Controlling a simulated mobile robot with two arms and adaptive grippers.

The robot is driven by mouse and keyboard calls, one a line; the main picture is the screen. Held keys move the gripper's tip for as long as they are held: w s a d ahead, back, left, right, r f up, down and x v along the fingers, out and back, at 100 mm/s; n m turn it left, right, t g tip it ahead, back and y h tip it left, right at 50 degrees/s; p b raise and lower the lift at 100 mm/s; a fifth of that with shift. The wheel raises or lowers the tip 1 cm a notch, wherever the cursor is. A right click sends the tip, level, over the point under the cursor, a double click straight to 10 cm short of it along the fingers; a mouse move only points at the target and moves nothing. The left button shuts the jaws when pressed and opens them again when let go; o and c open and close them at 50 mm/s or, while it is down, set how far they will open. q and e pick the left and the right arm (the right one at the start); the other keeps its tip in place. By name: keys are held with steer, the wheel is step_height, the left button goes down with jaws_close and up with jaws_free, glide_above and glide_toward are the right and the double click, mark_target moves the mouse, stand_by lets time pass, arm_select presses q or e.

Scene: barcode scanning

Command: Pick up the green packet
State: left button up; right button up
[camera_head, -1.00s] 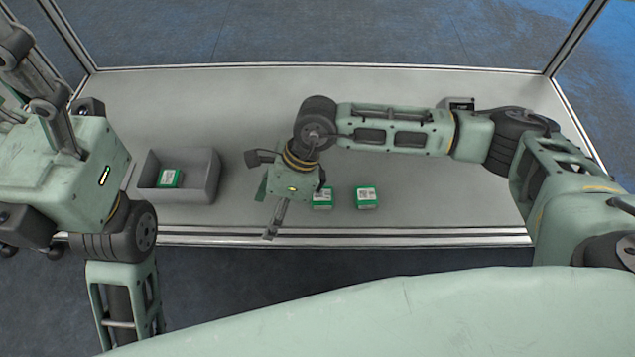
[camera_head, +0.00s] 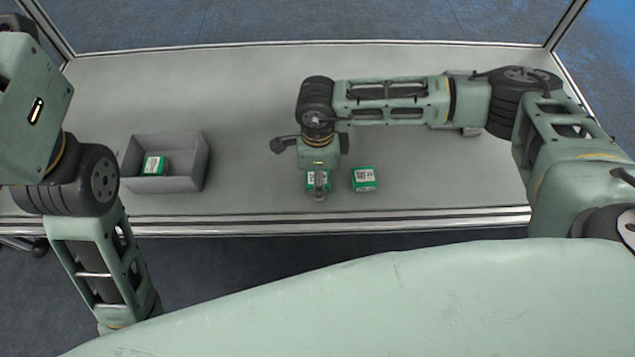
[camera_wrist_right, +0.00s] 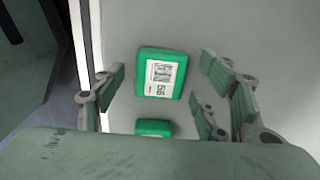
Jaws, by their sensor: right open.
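One green packet (camera_head: 317,181) with a white label lies on the grey table, partly hidden under my right gripper (camera_head: 318,192). A second green packet (camera_head: 364,179) lies just to its right, label up. In the right wrist view, one green packet (camera_wrist_right: 161,74) shows whole between the spread fingers of my right gripper (camera_wrist_right: 165,85). Another packet (camera_wrist_right: 153,128) shows below it, partly hidden by the gripper body. My right gripper is open, pointing down, with nothing gripped. My left arm is at the left edge; its gripper is not visible.
A grey bin (camera_head: 190,186) stands to the left on the table, with a green packet (camera_head: 153,165) inside. A grey device (camera_head: 465,130) is partly hidden behind my right arm. The metal front rail (camera_head: 260,228) runs close to the packets. The table between bin and gripper is clear.

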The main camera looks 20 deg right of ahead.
steer(key=shift+f, duration=0.1)
steer(key=c, duration=1.3)
steer(key=shift+c, duration=0.4)
